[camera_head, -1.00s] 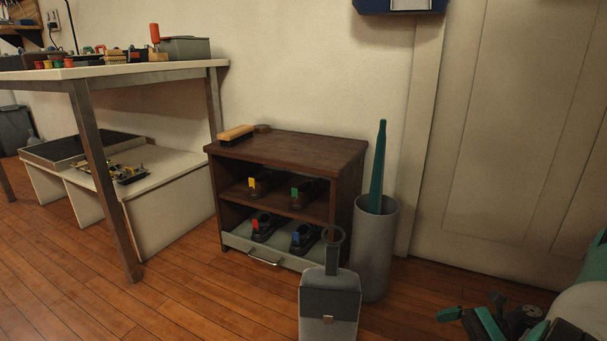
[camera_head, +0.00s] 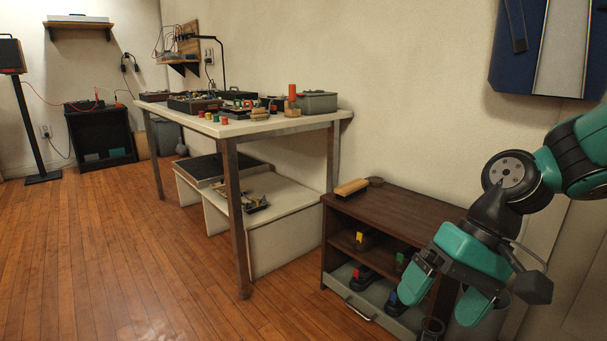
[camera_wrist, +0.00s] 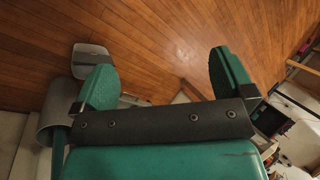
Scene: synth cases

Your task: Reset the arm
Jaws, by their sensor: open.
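My arm reaches in from the right of the head view in green and black. My gripper (camera_head: 441,297) points down in front of the right part of the dark wooden shoe cabinet (camera_head: 420,208).
The cabinet's lower drawer (camera_head: 372,305) is pulled out, with shoes bearing coloured tags. A brush (camera_head: 351,187) lies on top. A cluttered workbench (camera_head: 225,128) stands left. The left floor is clear.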

